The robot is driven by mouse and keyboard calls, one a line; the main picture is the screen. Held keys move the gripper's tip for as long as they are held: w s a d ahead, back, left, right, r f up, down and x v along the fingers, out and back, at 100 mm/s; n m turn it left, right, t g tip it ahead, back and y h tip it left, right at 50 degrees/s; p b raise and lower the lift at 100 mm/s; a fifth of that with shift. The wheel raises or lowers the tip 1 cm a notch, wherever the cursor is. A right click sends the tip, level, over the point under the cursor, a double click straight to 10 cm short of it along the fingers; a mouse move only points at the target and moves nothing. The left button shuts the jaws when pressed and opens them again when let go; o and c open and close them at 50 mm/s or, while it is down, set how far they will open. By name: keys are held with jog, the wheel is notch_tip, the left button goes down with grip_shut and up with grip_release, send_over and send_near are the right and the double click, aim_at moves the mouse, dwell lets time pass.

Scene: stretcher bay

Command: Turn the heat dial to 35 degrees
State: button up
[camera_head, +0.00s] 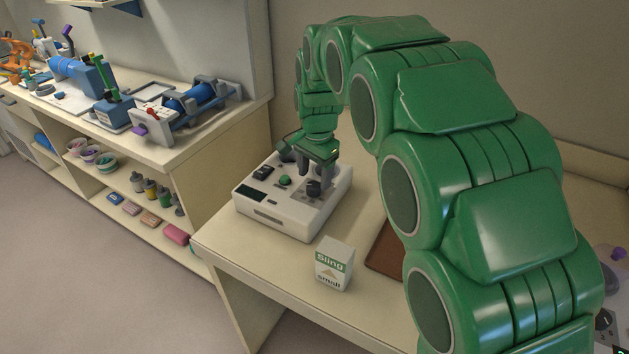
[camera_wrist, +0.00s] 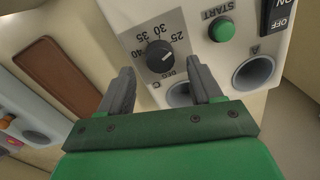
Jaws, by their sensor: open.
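The heat dial (camera_wrist: 160,54) is a round black knob with a white pointer line, on a grey scale plate marked 25, 30, 35 and 40. The line lies toward the right side of the knob, near the 25 end; its exact reading is too small to tell. In the head view the dial (camera_head: 314,188) sits on top of the white control box (camera_head: 268,216). My gripper (camera_wrist: 159,67) is open and empty. Its two fingers reach toward the dial, one on either side of it in the wrist view; contact cannot be made out. In the head view my gripper (camera_head: 321,158) is just above the dial.
A green START button (camera_wrist: 222,30), a black switch (camera_wrist: 278,16) and round sockets (camera_wrist: 254,71) are near the dial. A cluttered bench (camera_head: 170,152) stands left.

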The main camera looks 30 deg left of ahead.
aim_at(313, 189)
jog(key=shift+f, duration=1.45)
jog(key=c, duration=1)
jog(key=shift+c, duration=0.2)
